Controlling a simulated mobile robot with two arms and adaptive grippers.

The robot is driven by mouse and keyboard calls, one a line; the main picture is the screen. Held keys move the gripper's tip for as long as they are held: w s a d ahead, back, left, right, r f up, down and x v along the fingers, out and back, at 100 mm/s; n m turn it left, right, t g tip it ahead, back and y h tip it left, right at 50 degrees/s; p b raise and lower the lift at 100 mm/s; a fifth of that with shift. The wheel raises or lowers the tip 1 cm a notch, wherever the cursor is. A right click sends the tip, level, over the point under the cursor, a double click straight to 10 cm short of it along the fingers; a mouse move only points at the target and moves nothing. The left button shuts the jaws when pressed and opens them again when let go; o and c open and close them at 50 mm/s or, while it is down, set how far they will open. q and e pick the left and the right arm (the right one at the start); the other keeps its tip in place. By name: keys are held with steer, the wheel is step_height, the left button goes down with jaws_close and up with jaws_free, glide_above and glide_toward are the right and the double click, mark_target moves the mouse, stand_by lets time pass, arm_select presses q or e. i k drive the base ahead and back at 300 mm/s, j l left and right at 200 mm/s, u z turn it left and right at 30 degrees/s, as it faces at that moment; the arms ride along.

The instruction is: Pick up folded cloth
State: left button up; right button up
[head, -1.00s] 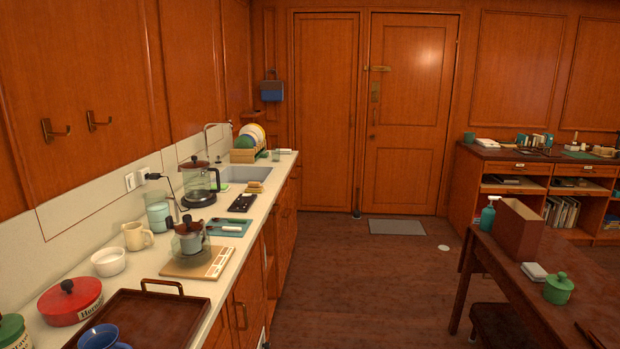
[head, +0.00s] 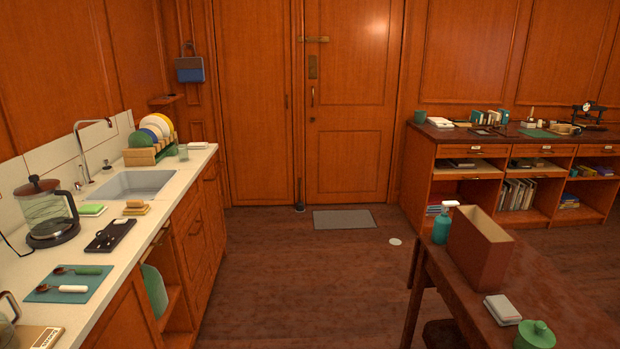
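A small white folded stack (head: 503,309), which looks like the folded cloth, lies on the dark wooden table (head: 452,290) at the lower right. It lies flat beside a green lidded pot (head: 535,335) and in front of a brown open box (head: 480,255). Neither of my grippers is in view.
A spray bottle (head: 443,222) stands by the box.

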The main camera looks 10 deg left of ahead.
mark_target(191, 145)
steer(key=i+l+u, duration=0.1)
steer(key=i+u, duration=0.15)
steer(key=i, duration=1.75)
